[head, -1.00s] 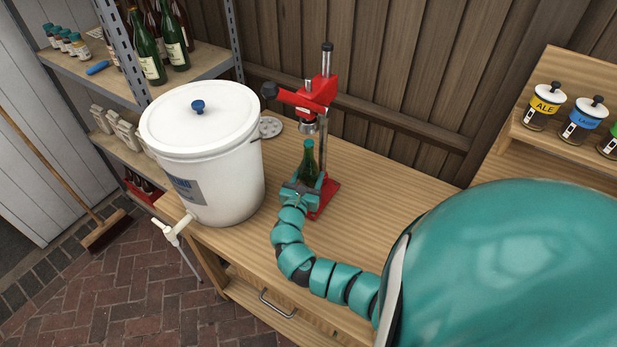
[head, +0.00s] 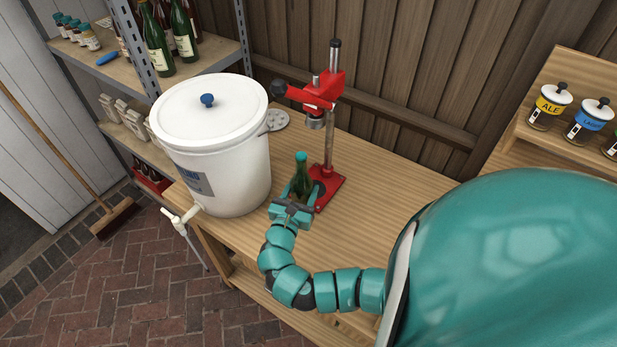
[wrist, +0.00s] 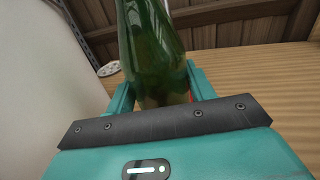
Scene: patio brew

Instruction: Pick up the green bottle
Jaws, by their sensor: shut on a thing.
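The green bottle (head: 302,178), with a teal cap, is upright between the fingers of my gripper (head: 293,200). My gripper is shut on its lower part. The bottle is in front of and slightly left of the red bench capper (head: 325,185), clear of the capper's column. In the wrist view the bottle (wrist: 152,45) rises from between the teal fingers of my gripper (wrist: 160,92); its top is out of that picture. I cannot tell whether its bottom touches the bench.
A white lidded bucket (head: 225,150) with a tap stands left on the wooden bench (head: 385,165). A shelf (head: 205,60) with other green bottles (head: 183,32) is behind it. Jars (head: 590,118) stand on a rack at right. The bench right of the capper is clear.

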